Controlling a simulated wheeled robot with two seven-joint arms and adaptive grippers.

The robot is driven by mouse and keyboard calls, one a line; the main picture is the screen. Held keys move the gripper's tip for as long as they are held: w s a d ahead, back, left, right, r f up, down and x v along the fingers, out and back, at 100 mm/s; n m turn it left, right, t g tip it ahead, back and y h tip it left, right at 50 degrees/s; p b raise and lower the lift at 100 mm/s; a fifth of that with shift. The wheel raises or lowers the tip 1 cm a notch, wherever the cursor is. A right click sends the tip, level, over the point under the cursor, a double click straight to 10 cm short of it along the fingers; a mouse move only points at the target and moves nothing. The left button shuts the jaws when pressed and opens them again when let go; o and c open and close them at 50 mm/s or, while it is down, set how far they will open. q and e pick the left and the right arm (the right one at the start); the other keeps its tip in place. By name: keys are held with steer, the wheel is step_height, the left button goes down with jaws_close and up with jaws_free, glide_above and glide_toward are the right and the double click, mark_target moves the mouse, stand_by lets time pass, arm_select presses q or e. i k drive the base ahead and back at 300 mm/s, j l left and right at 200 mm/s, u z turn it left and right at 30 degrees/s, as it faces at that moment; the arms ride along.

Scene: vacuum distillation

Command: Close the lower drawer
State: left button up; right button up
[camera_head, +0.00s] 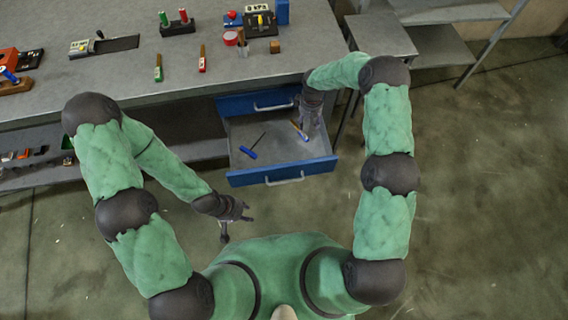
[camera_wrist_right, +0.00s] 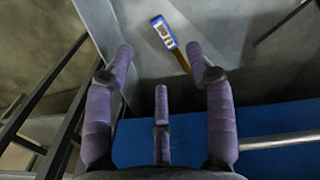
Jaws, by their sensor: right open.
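The lower drawer (camera_head: 282,173) is pulled out, and its blue front with a metal handle (camera_head: 285,181) faces me. The upper drawer (camera_head: 240,104) above it looks shut. My right gripper (camera_head: 308,130) is over the right part of the open drawer, beside a blue and yellow tool (camera_head: 300,132). In the right wrist view its fingers (camera_wrist_right: 162,75) are spread and empty, with the tool (camera_wrist_right: 164,34) beyond them. A blue panel with a handle, apparently the upper drawer's front (camera_wrist_right: 265,125), lies below. My left gripper (camera_head: 236,226) hangs left of the drawer front, fingers apart and empty.
A blue-handled screwdriver (camera_head: 248,152) lies in the drawer. The grey workbench (camera_head: 130,70) holds several tools, and a lower shelf (camera_head: 205,148) with small items runs left of the drawer. A grey stand (camera_head: 385,36) is at right. The floor before the drawer is clear.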

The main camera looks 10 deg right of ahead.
mark_target(282, 154)
steer(key=k, duration=0.9)
